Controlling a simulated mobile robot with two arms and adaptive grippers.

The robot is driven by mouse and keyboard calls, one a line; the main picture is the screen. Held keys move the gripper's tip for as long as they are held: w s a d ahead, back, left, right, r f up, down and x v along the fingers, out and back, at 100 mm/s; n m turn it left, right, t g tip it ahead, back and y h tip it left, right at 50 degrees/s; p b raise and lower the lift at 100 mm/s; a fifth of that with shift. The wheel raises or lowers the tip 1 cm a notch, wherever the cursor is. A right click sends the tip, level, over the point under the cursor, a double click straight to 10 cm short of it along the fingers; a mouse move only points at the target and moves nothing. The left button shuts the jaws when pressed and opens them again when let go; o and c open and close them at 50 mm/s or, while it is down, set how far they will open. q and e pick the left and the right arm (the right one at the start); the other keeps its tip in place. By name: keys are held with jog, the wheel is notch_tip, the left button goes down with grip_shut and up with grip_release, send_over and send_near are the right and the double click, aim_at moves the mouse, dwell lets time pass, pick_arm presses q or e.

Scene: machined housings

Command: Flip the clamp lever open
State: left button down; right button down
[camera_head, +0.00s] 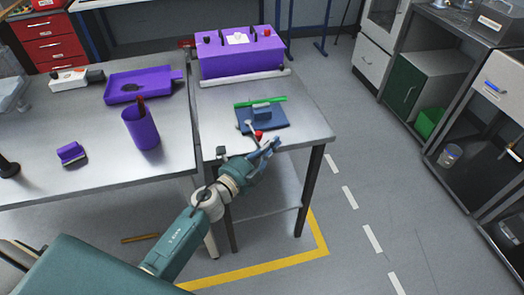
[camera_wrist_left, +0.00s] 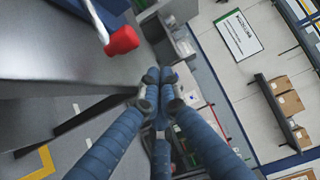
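The clamp (camera_head: 262,112) is a blue fixture on a dark blue base plate (camera_head: 272,124) on the right-hand table. Its thin metal lever ends in a red knob (camera_head: 259,135), which points toward the table's front edge. The lever and red knob (camera_wrist_left: 123,41) show large at the upper left in the left wrist view. My left gripper (camera_head: 272,144) is at the table's front edge, just beside the knob and apparently apart from it. Its blue fingers (camera_wrist_left: 160,77) converge with their tips close together and nothing between them. My right gripper is not in view.
A green bar (camera_head: 261,101) lies behind the clamp. A purple housing (camera_head: 240,62) stands at the back of this table. A purple cup (camera_head: 141,127), a purple tray (camera_head: 140,85) and a small purple block (camera_head: 71,152) are on the left table. The floor to the right is clear.

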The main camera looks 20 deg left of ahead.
pick_arm(q)
jog(key=shift+w+a+p, duration=0.15)
jog(key=shift+w+a, duration=0.15)
jog(key=shift+a, duration=0.25)
jog(key=shift+w+a+p, duration=0.15)
jog(key=shift+w+a, duration=0.15)
jog(key=shift+a, duration=0.2)
jog(key=shift+s+a, duration=0.25)
jog(key=shift+a, duration=0.2)
jog(key=shift+w, duration=0.1)
